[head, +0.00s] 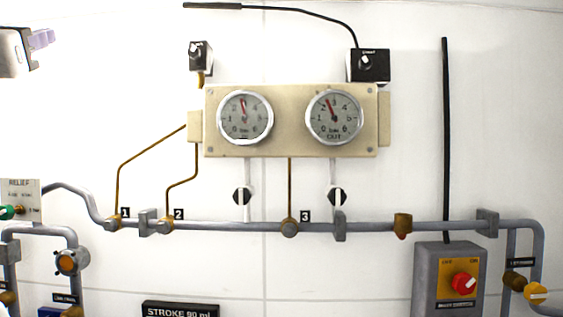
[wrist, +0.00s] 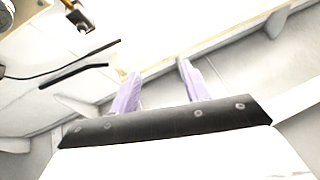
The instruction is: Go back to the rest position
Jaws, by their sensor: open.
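My gripper (head: 42,39) shows at the top left edge of the head view, with pale purple fingers on a white and grey wrist. It is up in front of the white wall, left of the gauge panel (head: 292,150), and touches nothing. In the wrist view my gripper (wrist: 157,92) has its two purple fingers spread apart with nothing between them. The beige gauge panel carries two round dials, the left gauge (head: 245,118) and the right gauge (head: 334,117), which is marked OUT.
A grey pipe (head: 375,227) with brass fittings crosses the wall below the panel. A grey box with a red knob (head: 463,284) stands at lower right. A black switch box (head: 369,66) is above the panel. A green knob (head: 7,212) is at far left. The wall around my gripper is clear.

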